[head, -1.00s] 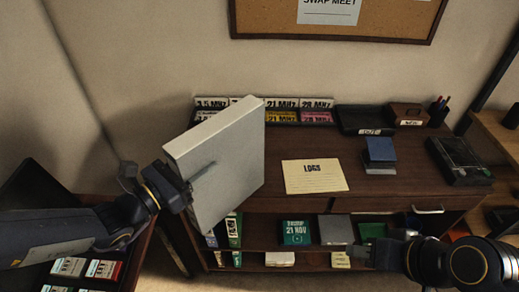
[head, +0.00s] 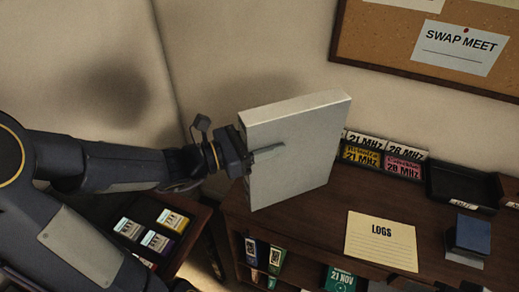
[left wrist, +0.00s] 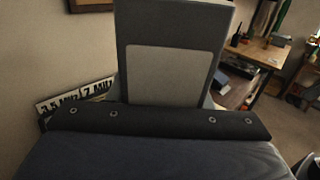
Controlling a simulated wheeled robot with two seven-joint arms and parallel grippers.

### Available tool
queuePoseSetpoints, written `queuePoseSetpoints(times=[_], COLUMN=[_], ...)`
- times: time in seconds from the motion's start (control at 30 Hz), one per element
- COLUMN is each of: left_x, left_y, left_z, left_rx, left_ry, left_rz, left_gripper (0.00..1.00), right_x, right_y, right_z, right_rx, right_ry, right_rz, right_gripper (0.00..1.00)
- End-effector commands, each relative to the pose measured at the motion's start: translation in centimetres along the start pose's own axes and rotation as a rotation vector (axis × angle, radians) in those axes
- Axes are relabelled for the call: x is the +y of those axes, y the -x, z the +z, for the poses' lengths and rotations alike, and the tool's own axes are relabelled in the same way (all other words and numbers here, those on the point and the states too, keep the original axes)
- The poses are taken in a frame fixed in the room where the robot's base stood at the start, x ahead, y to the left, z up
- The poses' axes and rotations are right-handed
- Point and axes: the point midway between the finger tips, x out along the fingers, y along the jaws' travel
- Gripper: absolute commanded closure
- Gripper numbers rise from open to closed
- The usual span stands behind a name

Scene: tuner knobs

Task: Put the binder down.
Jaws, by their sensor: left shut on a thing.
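The binder (head: 297,150) is a pale grey, thick box shape in the head view, held upright and slightly tilted at the left end of the dark wooden desk (head: 310,225). My left gripper (head: 262,152) is shut on its left side, one finger lying across the near face. I cannot tell whether the binder's lower edge touches the desk top. In the left wrist view a large grey panel (left wrist: 172,75), likely the binder, fills the middle beyond the dark gripper body. My right gripper is not clearly in view.
A LOGS paper (head: 381,241) lies right of the binder. MHz cards (head: 385,155) stand along the wall behind it. A black tray (head: 462,186) and a blue block (head: 470,236) are farther right. A lower shelf with labelled boxes (head: 165,231) stands at left.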

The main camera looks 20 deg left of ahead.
Motion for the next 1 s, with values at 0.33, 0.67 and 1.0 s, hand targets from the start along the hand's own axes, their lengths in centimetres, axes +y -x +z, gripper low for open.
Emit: queuePoseSetpoints(times=[0.33,0.67,1.0], left_x=[6.3,8.3,8.2], left_y=[-0.3,-0.4,-0.4], left_z=[-5.1,-7.6,-10.2], left_rx=[-0.003,-0.004,-0.006], left_ry=[0.003,0.002,-0.004], left_rz=[0.000,-0.001,-0.001], left_gripper=[1.00,1.00,1.00], right_x=[-0.3,-0.5,-0.7], right_y=[0.8,1.1,1.6], right_z=[-0.4,-0.6,-0.8], right_rx=[0.000,0.000,0.000], right_ry=[0.000,0.000,0.000], right_rz=[0.000,0.000,0.000], right_gripper=[0.64,0.64,0.64])
